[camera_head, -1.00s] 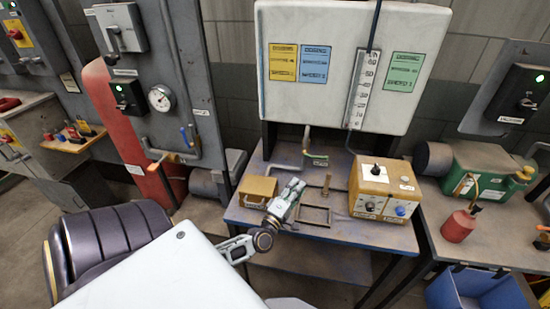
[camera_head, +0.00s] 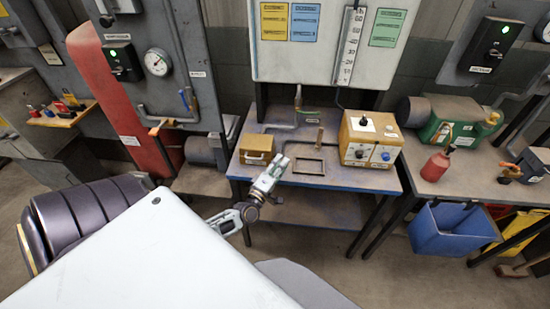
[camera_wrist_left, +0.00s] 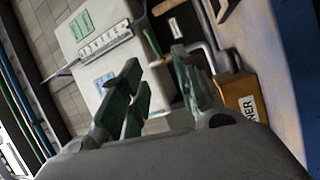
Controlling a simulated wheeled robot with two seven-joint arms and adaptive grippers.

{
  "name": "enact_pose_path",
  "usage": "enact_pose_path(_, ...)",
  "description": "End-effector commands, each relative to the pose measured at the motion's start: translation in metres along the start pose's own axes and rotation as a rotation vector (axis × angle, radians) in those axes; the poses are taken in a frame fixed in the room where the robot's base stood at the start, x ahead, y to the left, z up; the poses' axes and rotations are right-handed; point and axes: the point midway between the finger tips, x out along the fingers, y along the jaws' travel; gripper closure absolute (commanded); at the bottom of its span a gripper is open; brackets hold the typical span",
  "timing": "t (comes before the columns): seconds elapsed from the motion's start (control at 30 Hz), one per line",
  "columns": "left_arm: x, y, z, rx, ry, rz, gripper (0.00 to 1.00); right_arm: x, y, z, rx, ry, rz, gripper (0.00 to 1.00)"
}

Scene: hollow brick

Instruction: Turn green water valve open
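The green valve handle (camera_head: 308,111) is a small lever on a thin pipe under the white tank, above the back of the workbench. It also shows in the left wrist view (camera_wrist_left: 153,42), beyond and between the fingers. My left gripper (camera_head: 277,163) is over the front part of the bench, short of the handle and lower in the picture. In the left wrist view its two green-grey fingers (camera_wrist_left: 156,62) stand apart with nothing between them, so it is open. It is not touching the valve. My right gripper is not in view.
The workbench (camera_head: 330,180) holds a brown box (camera_head: 257,149) at left, a small frame (camera_head: 309,167) in the middle and a yellow control box (camera_head: 370,140) at right. The white tank (camera_head: 330,70) hangs above. A blue bin (camera_head: 452,228) is at right.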

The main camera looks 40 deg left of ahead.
Motion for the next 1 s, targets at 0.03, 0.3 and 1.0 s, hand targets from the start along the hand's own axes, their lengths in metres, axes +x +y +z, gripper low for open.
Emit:
enact_pose_path(0.03, 0.0, -0.003, 0.001, 0.008, -0.002, -0.004, 0.68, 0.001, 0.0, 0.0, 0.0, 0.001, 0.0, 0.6)
enact_pose_path(0.3, -0.002, -0.01, 0.002, 0.028, -0.01, -0.016, 0.68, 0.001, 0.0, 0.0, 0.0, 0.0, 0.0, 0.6)
enact_pose_path(1.0, 0.014, -0.008, 0.014, -0.032, 0.032, 0.019, 1.0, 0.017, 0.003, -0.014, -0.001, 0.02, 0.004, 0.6)
